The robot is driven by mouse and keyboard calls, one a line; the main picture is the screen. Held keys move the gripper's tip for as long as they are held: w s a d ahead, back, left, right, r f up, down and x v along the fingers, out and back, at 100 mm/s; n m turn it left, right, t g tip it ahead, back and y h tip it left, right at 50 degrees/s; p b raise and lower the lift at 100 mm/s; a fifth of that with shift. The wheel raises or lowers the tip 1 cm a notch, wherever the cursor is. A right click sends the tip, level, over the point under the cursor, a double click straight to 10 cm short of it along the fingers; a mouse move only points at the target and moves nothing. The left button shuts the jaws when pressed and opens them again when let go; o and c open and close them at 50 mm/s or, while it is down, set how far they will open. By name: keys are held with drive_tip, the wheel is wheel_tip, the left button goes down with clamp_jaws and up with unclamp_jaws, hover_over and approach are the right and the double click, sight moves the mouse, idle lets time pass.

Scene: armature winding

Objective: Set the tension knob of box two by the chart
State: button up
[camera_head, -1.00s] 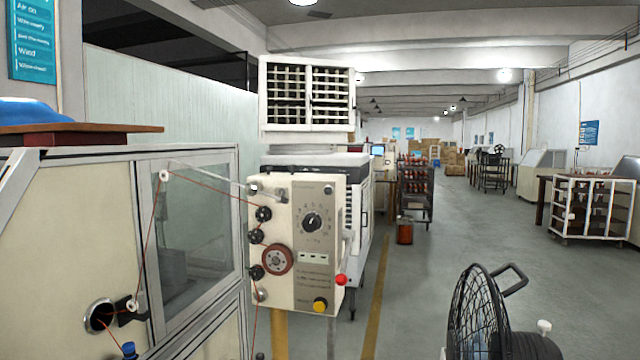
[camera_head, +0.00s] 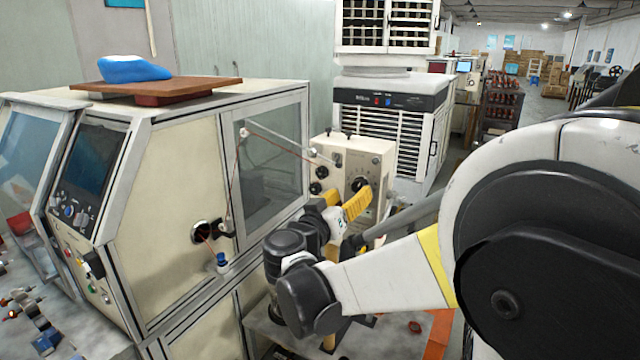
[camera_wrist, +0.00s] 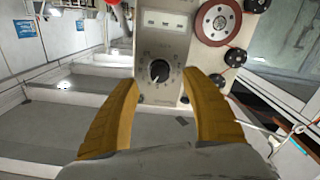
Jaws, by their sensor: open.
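A beige tension box (camera_head: 352,160) stands beside the winding machine, with a black pointer knob (camera_head: 360,184) on its front panel. In the wrist view the box face (camera_wrist: 165,45) appears upside down, and the knob (camera_wrist: 159,71) with its ring of marks lies between the two yellow fingers. My gripper (camera_head: 345,203) is open in front of the panel. In the wrist view my gripper (camera_wrist: 163,90) has its fingers spread on both sides of the knob, apart from it. The scale numbers are too small to read. I cannot tell whether this is box two. No chart is readable.
The winding machine (camera_head: 175,175) with its glass door stands left of the box, and a red wire runs from it to the box. A slatted white cabinet (camera_head: 385,125) stands behind. A red wheel (camera_wrist: 215,22) and black rollers sit beside the panel.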

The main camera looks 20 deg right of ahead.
sight(357, 188)
drive_tip(key=x, duration=0.5)
drive_tip(key=shift+c, duration=0.2)
clamp_jaws()
